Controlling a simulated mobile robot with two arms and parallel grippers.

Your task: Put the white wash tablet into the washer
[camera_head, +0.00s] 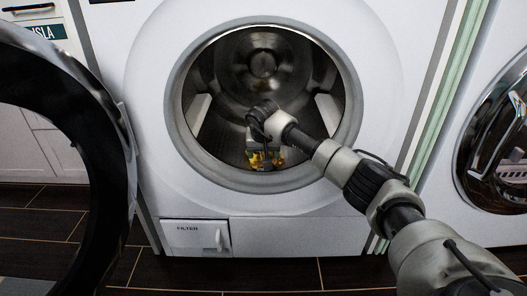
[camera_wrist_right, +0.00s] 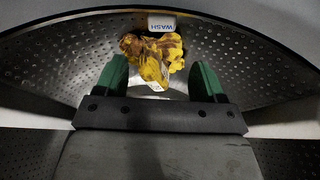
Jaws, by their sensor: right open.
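The front-loading washer (camera_head: 390,60) stands with its round door (camera_head: 95,130) swung open to the left. My right arm reaches into its steel drum (camera_head: 225,75). The right gripper (camera_wrist_right: 160,80) is open inside the drum, its two green fingers apart. The white wash tablet (camera_wrist_right: 166,23), marked "WASH", lies on the drum's perforated floor beyond the fingertips. A crumpled yellow and brown cloth (camera_wrist_right: 150,52) lies between the tablet and the gripper. The cloth also shows in the head view (camera_head: 262,160), under the gripper. My left gripper is not in view.
A second washer (camera_head: 495,150) stands at the right with its round door shut. White cabinets (camera_head: 45,140) are at the left. The filter flap (camera_head: 195,235) is below the drum opening. The drum's rim (camera_head: 350,110) surrounds my right arm. Dark floor tiles lie in front.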

